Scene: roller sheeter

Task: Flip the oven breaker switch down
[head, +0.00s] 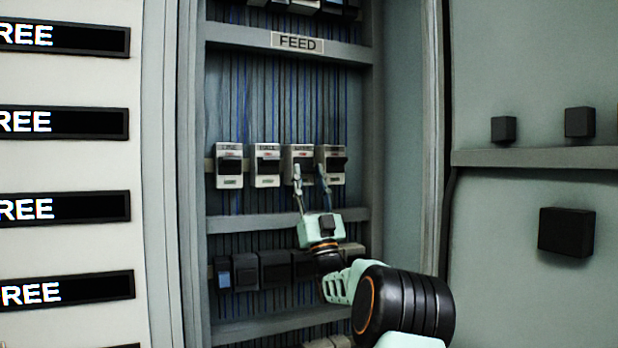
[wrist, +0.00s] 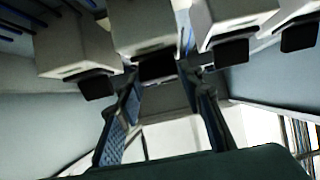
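A row of white breakers with black switches crosses the cabinet under the FEED label. Their small labels are unreadable, so I cannot tell which is the oven breaker. My gripper (head: 311,174) is open in front of the second breaker from the right (head: 300,150), with one finger over that breaker and the other by the rightmost breaker (head: 331,151). In the wrist view my gripper (wrist: 168,85) has its fingers apart, and a black switch (wrist: 157,67) shows between the fingertips. Contact cannot be told.
The other two breakers (head: 229,181) (head: 267,181) stand to the left. A grey rail (head: 250,223) runs below, with a row of dark blocks (head: 275,270) beneath it. The cabinet's side wall (head: 408,120) is to the right. Black display panels (head: 65,207) are at the left.

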